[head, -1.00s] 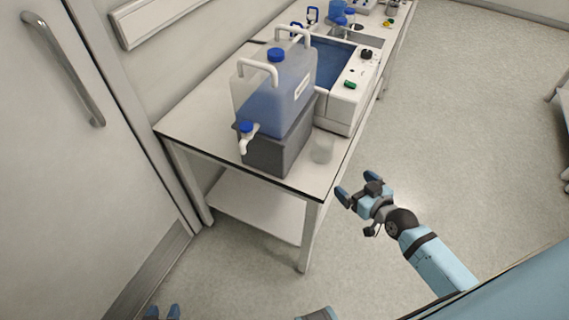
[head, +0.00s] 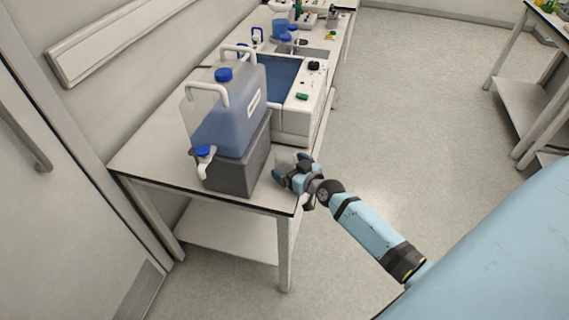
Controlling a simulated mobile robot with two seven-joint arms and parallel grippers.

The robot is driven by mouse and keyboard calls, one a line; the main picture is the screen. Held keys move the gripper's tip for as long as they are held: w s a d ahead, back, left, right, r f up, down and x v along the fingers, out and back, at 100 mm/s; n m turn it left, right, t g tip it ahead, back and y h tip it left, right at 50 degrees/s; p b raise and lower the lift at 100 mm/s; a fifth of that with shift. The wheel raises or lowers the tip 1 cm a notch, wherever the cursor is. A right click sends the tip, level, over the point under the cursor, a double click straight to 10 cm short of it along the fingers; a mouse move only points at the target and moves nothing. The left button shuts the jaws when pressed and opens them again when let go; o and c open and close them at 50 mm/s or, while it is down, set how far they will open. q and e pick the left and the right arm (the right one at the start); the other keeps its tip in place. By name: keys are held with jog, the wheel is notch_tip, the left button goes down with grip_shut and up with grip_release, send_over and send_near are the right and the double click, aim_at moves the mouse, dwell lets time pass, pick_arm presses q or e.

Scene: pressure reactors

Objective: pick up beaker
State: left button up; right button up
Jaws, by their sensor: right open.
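The clear glass beaker (head: 286,158) stands on the bench top near its right edge, just right of the grey block. It is faint and partly hidden by my right gripper. My right gripper (head: 290,168) is open at the bench edge. Its two blue fingertips are at or around the near side of the beaker. I cannot tell whether they touch it. My left gripper is out of view.
A blue-capped jerrycan (head: 226,115) with a tap sits on a grey block (head: 240,172) beside the beaker. A white water bath (head: 297,117) stands behind. The white bench (head: 150,155) has free space at left.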

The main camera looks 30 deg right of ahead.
jog(key=x, duration=0.2)
jog(key=shift+w+a+f, duration=0.1)
jog(key=shift+w+f, duration=0.05)
jog(key=shift+w, duration=0.2)
jog(key=shift+c, duration=1.3)
jog(key=c, duration=0.9)
jog(key=shift+o, duration=0.2)
